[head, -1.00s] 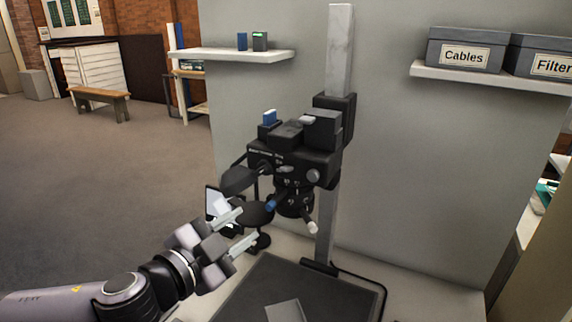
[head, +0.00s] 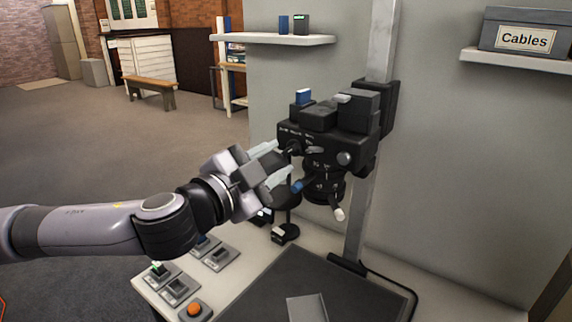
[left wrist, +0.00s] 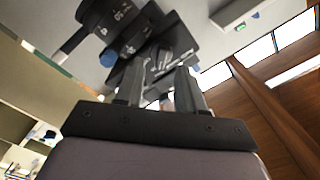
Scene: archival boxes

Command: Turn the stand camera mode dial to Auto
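The black stand camera (head: 350,145) hangs on the grey column, lens down, and also shows upside down in the left wrist view (left wrist: 150,40). Its front carries a small dark knob (head: 293,147) near my fingers, a flat lever (head: 316,150) and a round grey knob (head: 344,158). No dial markings are readable, so I cannot tell which is the mode dial or its setting. My left gripper (head: 282,163) is open at the camera's left front, fingers pointing at it. It also shows in the left wrist view (left wrist: 158,75). Contact cannot be told. My right gripper is out of view.
Below the camera is a dark baseboard (head: 330,285) with a grey piece (head: 307,307) on it. Switch panels and an orange button (head: 194,309) sit at the table's left. A lever with a blue tip (head: 297,186) and one with a white tip (head: 339,214) stick out below the camera.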

